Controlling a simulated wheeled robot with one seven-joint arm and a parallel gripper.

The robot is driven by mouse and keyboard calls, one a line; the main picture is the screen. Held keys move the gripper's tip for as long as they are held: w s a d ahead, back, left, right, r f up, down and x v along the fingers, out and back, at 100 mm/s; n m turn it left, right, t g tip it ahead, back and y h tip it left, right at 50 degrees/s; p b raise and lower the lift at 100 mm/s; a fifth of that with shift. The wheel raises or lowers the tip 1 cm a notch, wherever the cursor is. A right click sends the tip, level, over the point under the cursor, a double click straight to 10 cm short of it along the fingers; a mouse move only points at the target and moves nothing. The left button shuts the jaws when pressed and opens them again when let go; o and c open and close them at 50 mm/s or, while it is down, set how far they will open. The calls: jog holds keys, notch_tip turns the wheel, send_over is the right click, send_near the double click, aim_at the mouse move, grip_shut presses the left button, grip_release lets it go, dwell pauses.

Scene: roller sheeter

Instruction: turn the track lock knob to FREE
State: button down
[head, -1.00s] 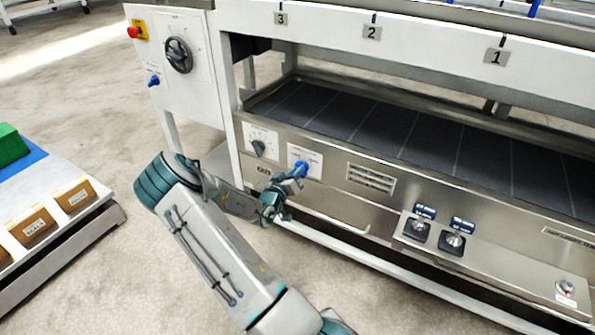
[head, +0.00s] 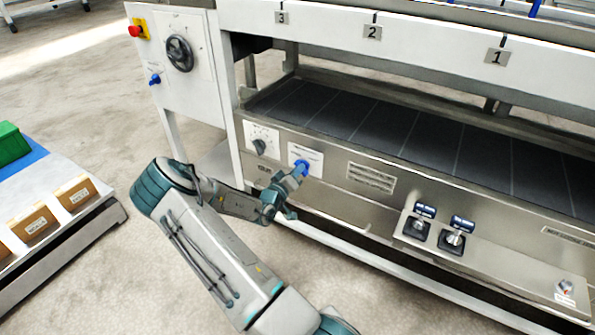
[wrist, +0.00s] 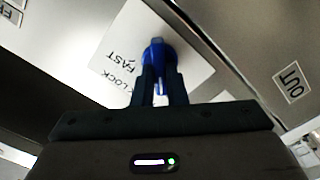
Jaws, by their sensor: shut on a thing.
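The track lock knob is blue (head: 304,166) and sits on a white label plate (head: 310,153) on the machine's steel front panel. My gripper (head: 297,176) reaches it from the lower left in the head view. In the wrist view the two dark fingers (wrist: 159,88) are shut on the sides of the blue knob (wrist: 157,53). The plate (wrist: 192,77) there shows the words "LOCK" and "FAST"; other lettering is hidden behind the knob and fingers. I cannot tell exactly which mark the knob points to.
A dark selector knob (head: 260,146) is just left of the plate. A vent grille (head: 371,179) is to the right, then two levers (head: 418,226) (head: 456,234). A white side panel holds a red stop button (head: 135,31), a large dial (head: 180,53) and another blue knob (head: 155,79).

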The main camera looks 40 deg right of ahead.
jog(key=c, duration=1.5)
grip_release()
jog(key=shift+w+a, duration=0.2)
jog(key=shift+a, duration=0.05)
jog(key=shift+o, duration=0.2)
jog(key=shift+s+d, duration=0.1)
jog(key=shift+d, duration=0.1)
jog(key=shift+a, duration=0.1)
jog(key=p+v, duration=0.3)
jog(key=v, duration=1)
jog(key=shift+s+a, duration=0.2)
jog(key=shift+a, duration=0.15)
